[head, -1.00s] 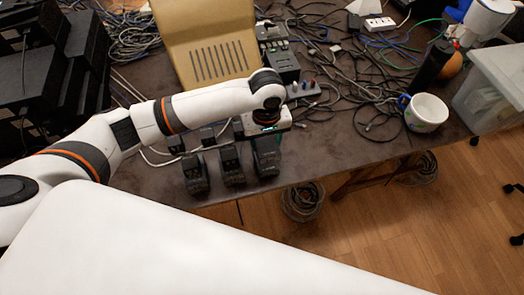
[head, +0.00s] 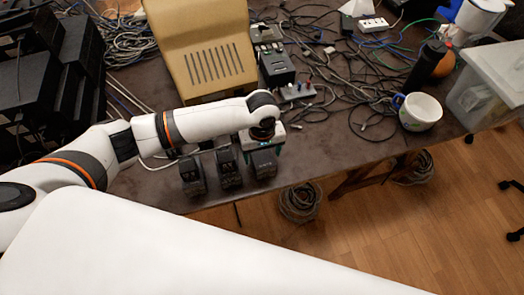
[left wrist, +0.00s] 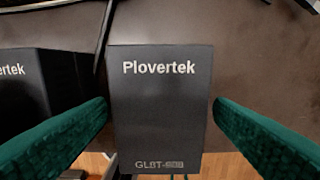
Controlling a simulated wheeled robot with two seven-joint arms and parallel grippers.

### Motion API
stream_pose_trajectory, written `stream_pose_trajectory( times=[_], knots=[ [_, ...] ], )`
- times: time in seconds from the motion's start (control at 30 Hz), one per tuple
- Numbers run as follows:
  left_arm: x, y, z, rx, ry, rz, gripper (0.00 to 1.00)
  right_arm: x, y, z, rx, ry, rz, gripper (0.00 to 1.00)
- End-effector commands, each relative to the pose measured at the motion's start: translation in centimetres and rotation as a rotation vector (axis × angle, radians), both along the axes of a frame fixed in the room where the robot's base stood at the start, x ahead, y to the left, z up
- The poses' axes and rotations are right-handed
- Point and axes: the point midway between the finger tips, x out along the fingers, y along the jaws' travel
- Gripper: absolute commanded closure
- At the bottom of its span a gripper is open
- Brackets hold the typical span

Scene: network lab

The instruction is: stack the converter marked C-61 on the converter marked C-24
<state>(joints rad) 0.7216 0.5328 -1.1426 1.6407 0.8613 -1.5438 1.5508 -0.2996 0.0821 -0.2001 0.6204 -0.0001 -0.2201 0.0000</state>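Three dark converters stand in a row near the table's front edge in the head view: the left one (head: 192,180), the middle one (head: 229,174) and the right one (head: 264,164). My left gripper (head: 263,147) is over the right converter, pointing down. In the left wrist view, a dark box lettered "Plovertek" (left wrist: 160,108) lies between the green fingers of the open left gripper (left wrist: 160,106), one finger close to each side. Another converter (left wrist: 40,85) shows at the left. The C-61 and C-24 marks are not readable. My right gripper is out of view.
Behind my arm are a tan vented panel (head: 203,50), a dark device (head: 276,68) and tangled cables. A white mug (head: 419,112) and a clear bin (head: 490,85) stand to the right. Black equipment (head: 45,75) is stacked at the left. Bare table lies right of the converters.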

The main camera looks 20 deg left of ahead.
Motion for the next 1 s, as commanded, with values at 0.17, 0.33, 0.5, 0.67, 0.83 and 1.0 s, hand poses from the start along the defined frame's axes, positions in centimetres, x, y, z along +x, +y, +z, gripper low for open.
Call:
stream_pose_trajectory(
  times=[0.17, 0.33, 0.5, 0.67, 0.83, 1.0],
  knots=[
    [0.0, 0.0, 0.0, 0.0, 0.0, 0.0, 0.24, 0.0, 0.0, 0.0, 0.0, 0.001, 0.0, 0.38],
    [0.1, 0.0, 1.0, -0.002, -0.003, -0.001, 0.24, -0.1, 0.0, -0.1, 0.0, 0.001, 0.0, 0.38],
    [0.1, -0.1, 4.0, -0.002, -0.004, -0.002, 0.24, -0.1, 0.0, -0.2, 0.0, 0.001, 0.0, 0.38],
    [0.1, -0.1, 7.6, -0.003, -0.004, -0.001, 0.24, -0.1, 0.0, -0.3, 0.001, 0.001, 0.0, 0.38],
    [0.1, 0.0, 10.6, -0.002, -0.003, 0.0, 0.24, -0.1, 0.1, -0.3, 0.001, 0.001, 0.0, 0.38],
    [0.0, 0.0, 12.0, -0.001, -0.001, 0.0, 0.24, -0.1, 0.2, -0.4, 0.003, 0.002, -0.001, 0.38]
  ],
)
